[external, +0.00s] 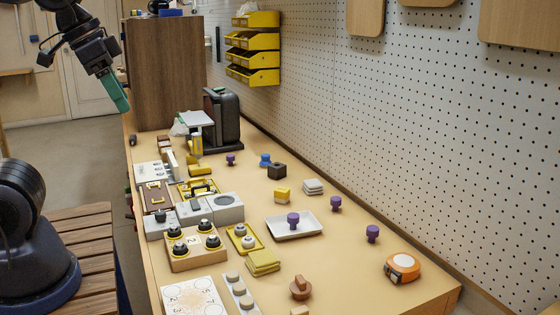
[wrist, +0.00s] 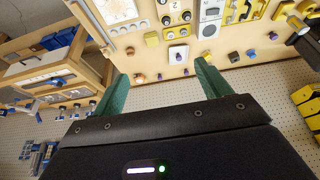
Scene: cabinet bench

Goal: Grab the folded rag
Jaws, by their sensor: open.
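A yellow folded cloth (external: 262,262) lies flat on the bench, in front of the white tray, and looks like the folded rag. A smaller pale grey folded stack (external: 312,187) lies farther back, near the pegboard; I cannot tell whether it is cloth. In the wrist view, the yellow cloth (wrist: 152,39) appears small near the top, well beyond the fingers. My gripper (external: 121,105) has green fingers and hangs high at the upper left, beyond the bench's left edge and far from the cloth. In the wrist view, my gripper (wrist: 161,67) is open with nothing between the fingers.
The white tray (external: 275,228) holds a purple knob. A wooden block with black knobs (external: 197,258) and a small yellow tray (external: 232,242) stand left of the cloth. An orange tape measure (external: 402,267) lies right. The pegboard (external: 450,130) bounds the bench. Bare bench surrounds the cloth's right side.

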